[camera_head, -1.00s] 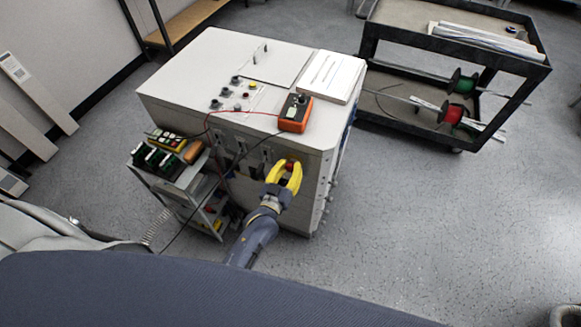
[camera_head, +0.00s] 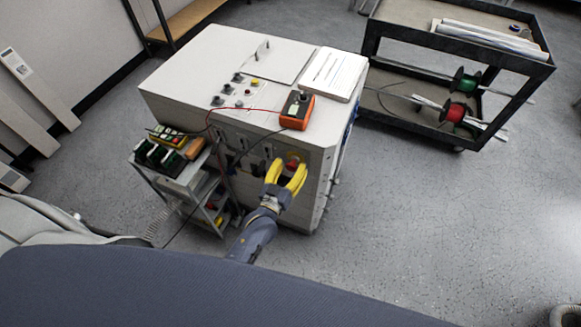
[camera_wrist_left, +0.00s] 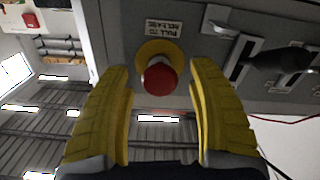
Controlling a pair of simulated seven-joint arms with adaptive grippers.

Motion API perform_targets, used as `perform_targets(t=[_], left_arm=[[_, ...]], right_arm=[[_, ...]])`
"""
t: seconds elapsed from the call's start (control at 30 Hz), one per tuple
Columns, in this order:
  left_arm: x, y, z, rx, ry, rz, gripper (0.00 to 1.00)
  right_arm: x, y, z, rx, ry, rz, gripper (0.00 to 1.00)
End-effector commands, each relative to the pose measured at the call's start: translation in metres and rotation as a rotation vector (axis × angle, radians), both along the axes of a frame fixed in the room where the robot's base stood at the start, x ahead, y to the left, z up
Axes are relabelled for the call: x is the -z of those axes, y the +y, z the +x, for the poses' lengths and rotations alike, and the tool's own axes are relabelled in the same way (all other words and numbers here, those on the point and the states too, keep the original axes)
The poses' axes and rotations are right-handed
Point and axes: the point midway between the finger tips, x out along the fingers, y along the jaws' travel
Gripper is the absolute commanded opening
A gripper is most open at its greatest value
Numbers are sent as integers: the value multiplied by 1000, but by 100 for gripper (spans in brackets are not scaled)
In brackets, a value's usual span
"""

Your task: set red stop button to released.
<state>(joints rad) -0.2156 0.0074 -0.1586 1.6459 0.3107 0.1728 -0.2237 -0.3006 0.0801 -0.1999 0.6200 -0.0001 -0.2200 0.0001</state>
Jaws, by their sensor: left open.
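The red stop button (camera_head: 293,162) is on the front face of the grey cabinet, near its right corner. In the left wrist view the red button (camera_wrist_left: 159,78) stands out from a round yellow base (camera_wrist_left: 150,50), beside a "PULL TO RELEASE" label (camera_wrist_left: 164,28). My left gripper (camera_head: 288,172) has yellow fingers and is open in front of the button. In the wrist view its fingertips lie on either side of the button, with gaps visible on both sides. Whether the button is latched or released I cannot tell. My right gripper is not in view.
An orange meter (camera_head: 297,110) with leads and a stack of paper (camera_head: 334,74) lie on the cabinet top (camera_head: 185,75). A small cart (camera_head: 185,182) with tools stands close at left. A black cart (camera_head: 455,45) with spools stands behind right.

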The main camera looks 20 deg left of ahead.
Motion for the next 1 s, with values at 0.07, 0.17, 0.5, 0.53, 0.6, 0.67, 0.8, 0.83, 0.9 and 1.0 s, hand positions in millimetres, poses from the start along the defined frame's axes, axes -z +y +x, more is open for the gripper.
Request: perform_targets(t=[0.07,0.17,0.5,0.53,0.6,0.67,0.8,0.83,0.9,1.0], left_arm=[[0,0,0,0,0,0,59],[0,1,-4,0,1,0,59],[1,6,-54,0,2,0,59],[1,6,-59,1,3,0,59],[1,7,-71,1,3,0,59],[1,8,-80,0,2,0,59],[0,10,-99,0,2,0,59],[0,11,-102,0,1,0,59],[1,11,-109,0,1,-1,59],[0,12,-115,0,0,0,59]], right_arm=[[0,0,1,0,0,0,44],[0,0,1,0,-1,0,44],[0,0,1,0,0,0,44],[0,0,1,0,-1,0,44],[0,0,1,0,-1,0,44],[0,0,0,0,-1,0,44],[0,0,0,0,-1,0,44],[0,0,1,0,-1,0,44],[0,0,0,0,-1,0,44],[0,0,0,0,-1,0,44]])
